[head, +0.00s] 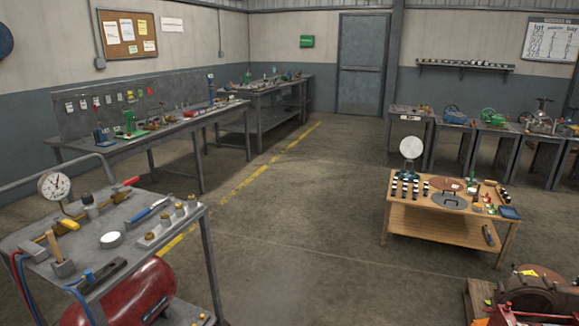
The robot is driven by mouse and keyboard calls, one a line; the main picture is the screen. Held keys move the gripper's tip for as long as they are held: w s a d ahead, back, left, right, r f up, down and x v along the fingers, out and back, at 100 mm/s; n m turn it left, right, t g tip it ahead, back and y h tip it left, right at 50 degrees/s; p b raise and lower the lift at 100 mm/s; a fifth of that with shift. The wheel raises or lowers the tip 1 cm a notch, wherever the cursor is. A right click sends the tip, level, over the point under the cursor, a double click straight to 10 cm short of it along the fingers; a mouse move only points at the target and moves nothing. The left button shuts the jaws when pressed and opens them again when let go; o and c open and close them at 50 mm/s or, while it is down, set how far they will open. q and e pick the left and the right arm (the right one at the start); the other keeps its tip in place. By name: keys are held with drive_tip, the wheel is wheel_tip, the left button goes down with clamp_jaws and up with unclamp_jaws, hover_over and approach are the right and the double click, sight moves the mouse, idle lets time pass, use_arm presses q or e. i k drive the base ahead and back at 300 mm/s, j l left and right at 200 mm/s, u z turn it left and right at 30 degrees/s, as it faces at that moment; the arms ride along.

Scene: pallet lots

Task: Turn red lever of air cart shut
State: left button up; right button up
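The air cart (20,245) stands at the lower left, close to me, with a grey top and a red tank (135,297) under it. A red lever (127,182) sits at the far edge of the cart top, by a brass fitting (117,195). It points up to the right; I cannot tell its valve position from here. A round white gauge (55,185) stands upright at the cart's left back. Neither of my grippers shows in the head view.
The cart top also holds a blue-handled tool (150,209), a yellow handle (68,225) and several brass fittings. A long workbench (165,128) stands behind the cart. A wooden table (430,222) with small parts stands right. The floor (290,230) between is clear.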

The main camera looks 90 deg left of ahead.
sight(135, 179)
drive_tip(key=u, duration=3.9)
drive_tip(key=i+l+u, duration=0.1)
drive_tip(key=i+l, duration=0.15)
drive_tip(key=i+l+u, duration=0.15)
drive_tip(key=l, duration=0.25)
drive_tip(key=i+l, duration=0.35)
drive_tip(key=i, duration=0.15)
drive_tip(key=i+l+z, duration=0.15)
drive_tip(key=i+l, duration=0.2)
drive_tip(key=i, duration=0.2)
